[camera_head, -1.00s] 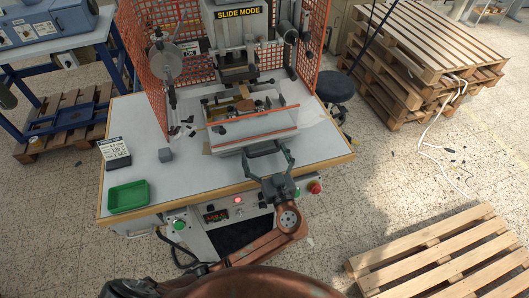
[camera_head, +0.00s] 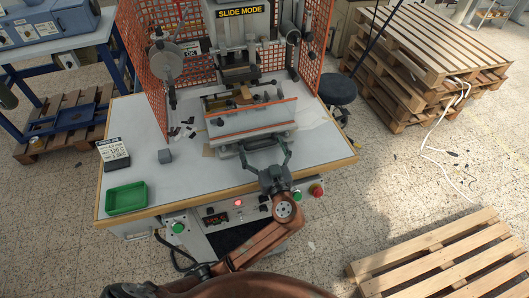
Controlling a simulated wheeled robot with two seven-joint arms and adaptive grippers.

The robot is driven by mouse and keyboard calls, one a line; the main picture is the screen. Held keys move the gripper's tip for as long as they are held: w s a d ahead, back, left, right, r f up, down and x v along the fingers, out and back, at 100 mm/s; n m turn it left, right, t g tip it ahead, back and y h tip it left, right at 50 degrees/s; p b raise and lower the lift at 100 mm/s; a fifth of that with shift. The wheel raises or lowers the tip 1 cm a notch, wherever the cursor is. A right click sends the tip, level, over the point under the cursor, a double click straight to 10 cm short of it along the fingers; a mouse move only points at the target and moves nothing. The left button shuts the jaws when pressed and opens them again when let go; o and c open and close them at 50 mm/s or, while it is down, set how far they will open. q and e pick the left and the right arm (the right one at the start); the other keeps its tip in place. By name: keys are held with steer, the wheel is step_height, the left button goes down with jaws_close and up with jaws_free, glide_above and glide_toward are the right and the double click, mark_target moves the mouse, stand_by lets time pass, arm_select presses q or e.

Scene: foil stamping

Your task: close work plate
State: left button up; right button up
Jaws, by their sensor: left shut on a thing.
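The work plate (camera_head: 250,122) is on the foil stamping machine in the middle of the table. Small dark fixtures and a brown piece lie behind the panel, under the stamping head (camera_head: 237,57). My left gripper (camera_head: 264,147) is at the near side of the plate, its fingers spread around the dark handle area and shut on the plate. The fingertips' exact contact is too small to see. My right gripper is not in view.
Orange mesh guards (camera_head: 143,75) flank the machine. Buttons are on the table front (camera_head: 238,203). Pallets (camera_head: 440,255) lie on the floor at right.

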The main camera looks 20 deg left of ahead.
arm_select(q)
steer(key=o, duration=1.4)
steer(key=shift+d, duration=0.1)
steer(key=shift+s, duration=0.1)
steer(key=v, duration=1.2)
